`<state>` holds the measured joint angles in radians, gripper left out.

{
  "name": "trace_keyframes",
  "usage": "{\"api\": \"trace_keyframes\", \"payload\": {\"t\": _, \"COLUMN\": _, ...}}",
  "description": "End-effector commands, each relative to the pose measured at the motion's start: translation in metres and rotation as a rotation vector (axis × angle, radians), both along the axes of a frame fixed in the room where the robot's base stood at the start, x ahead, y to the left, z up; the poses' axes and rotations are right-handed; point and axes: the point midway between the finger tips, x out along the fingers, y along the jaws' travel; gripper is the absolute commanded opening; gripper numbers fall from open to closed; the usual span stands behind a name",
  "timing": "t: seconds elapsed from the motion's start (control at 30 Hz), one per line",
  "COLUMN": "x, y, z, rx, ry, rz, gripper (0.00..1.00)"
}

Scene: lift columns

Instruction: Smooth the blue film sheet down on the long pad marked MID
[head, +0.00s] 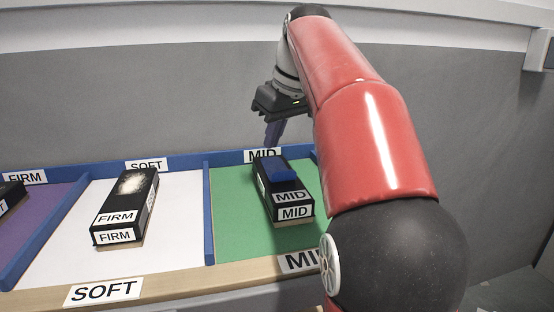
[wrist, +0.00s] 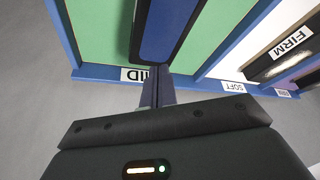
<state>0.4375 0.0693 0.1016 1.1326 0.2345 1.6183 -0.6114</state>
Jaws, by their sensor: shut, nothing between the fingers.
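The long black pad marked MID (head: 283,210) lies lengthwise in the green bay, with MID labels on its near top and near end. The blue film sheet (head: 279,168) covers the far part of its top; its near edge looks slightly raised, but I cannot tell how flat it lies. In the wrist view the blue film (wrist: 166,32) runs along the pad with a black border around it. My gripper (head: 270,142) is shut and empty, pointing down above and behind the pad's far end, apart from the film. Its fingers show in the wrist view (wrist: 157,72).
A blue divider (head: 208,212) separates the green bay from a white bay marked SOFT, which holds a black pad marked FIRM (head: 125,205) with a pale patch. A purple bay (head: 40,215) lies farther left. A grey wall (head: 130,90) stands behind.

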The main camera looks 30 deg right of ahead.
Motion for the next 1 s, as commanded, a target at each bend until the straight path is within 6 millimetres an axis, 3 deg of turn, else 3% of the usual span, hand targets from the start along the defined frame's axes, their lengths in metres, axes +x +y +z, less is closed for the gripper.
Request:
{"api": "trace_keyframes", "payload": {"t": 0.53, "x": 0.001, "y": 0.000, "z": 0.050, "rx": -0.001, "ry": -0.004, "rz": 0.000, "gripper": 0.00}}
{"api": "trace_keyframes", "payload": {"t": 1.0, "x": 0.000, "y": 0.000, "z": 0.057, "rx": -0.001, "ry": -0.001, "rz": 0.000, "gripper": 0.00}}
